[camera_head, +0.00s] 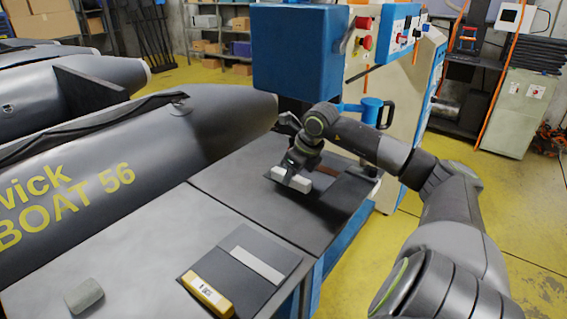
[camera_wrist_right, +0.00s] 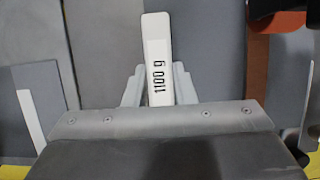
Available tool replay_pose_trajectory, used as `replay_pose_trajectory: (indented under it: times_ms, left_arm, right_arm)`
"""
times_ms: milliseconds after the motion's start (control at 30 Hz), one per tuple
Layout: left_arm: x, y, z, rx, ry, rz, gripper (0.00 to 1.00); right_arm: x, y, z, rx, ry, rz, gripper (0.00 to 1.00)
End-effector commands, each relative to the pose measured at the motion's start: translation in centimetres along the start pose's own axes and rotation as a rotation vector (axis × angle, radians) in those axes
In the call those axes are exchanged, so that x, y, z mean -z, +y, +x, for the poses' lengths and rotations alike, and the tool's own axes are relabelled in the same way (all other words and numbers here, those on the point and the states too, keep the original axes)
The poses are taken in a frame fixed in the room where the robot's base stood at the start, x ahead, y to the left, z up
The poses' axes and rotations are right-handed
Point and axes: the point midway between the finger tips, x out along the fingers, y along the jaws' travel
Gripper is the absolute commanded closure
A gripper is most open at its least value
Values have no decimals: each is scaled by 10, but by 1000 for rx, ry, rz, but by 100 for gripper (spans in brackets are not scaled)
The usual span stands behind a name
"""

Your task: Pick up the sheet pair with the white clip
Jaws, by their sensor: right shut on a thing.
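My right gripper (camera_head: 292,172) is shut on the white clip. It reaches down from above, and its wrist hides part of the sheets. The dark grey sheets (camera_wrist_right: 208,50) lie around and beneath the clip in the wrist view. I cannot tell whether the sheets are lifted off the table. My left gripper is not in view.
A yellow clip (camera_head: 207,295) sits on another dark sheet with a light strip (camera_head: 257,265). A grey block (camera_head: 84,295) lies at the near left. A grey inflatable boat (camera_head: 130,150) borders the table's left side. A blue machine (camera_head: 300,55) stands behind the table.

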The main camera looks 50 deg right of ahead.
Motion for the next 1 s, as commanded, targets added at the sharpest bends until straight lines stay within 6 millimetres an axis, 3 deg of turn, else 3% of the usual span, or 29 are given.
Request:
replay_pose_trajectory:
  times_ms: [533,1000]
  left_arm:
    - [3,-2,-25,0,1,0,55]
    - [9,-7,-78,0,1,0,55]
  right_arm:
    - [38,1,-18,1,7,-2,100]
    - [68,1,-34,-2,4,0,100]
